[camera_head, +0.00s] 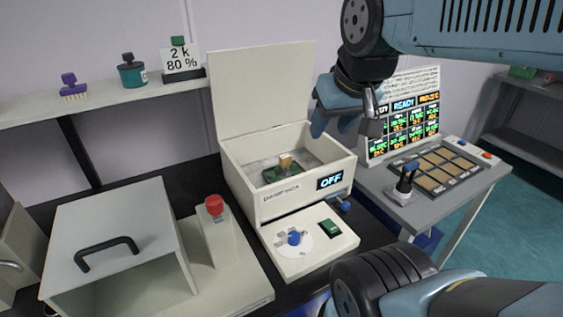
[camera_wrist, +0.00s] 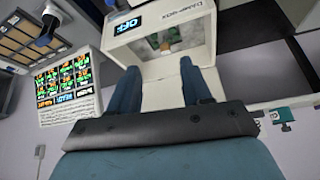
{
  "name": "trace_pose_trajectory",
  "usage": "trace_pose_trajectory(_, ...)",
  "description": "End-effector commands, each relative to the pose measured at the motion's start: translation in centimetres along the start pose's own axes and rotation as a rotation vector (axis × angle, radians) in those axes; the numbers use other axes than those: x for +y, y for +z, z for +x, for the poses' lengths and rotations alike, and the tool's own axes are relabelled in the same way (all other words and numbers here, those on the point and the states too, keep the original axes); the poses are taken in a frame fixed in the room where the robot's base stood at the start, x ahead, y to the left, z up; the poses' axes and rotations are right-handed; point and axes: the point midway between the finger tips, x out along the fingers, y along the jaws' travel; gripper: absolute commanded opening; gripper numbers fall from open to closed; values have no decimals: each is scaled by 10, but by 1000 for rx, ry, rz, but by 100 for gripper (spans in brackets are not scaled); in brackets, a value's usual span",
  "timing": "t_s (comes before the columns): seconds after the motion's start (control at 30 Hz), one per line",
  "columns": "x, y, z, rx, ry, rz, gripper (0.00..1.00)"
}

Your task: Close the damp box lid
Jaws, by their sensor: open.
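The damp box (camera_head: 270,204) is a cream box with an "OFF" display on its front. Its lid (camera_head: 262,85) stands upright at the back edge, wide open. Inside the box (camera_wrist: 205,30) a green item with a tan block (camera_head: 286,161) is visible. My gripper (camera_head: 334,128) is open and empty, to the right of the lid and above the box's back right part. In the wrist view my two fingers (camera_wrist: 158,68) are spread and point toward the box. A pale surface shows between them; I cannot tell whether it is lid or box wall.
A control panel with a dial (camera_head: 294,238) and green switch lies before the box. A grey hooded unit (camera_head: 110,225) with a black handle and a red button (camera_head: 214,205) stand left. A shelf (camera_head: 100,107) runs behind. A screen (camera_head: 405,115) stands on the right table.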

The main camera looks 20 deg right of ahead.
Motion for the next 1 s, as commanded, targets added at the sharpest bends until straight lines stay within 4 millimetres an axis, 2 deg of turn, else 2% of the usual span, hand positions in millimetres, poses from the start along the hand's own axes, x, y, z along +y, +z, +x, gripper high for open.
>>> trace_pose_trajectory(0.1, 0, 0, 0, 0, 0, 0, 38)
trace_pose_trajectory(0.2, 0, -3, -2, -1, -1, 5, 38)
trace_pose_trajectory(0.37, 0, -26, -11, -21, -4, 52, 38)
trace_pose_trajectory(0.7, 2, -118, -43, -109, -4, 263, 38)
trace_pose_trajectory(1.0, 3, -199, -59, -187, 17, 451, 38)
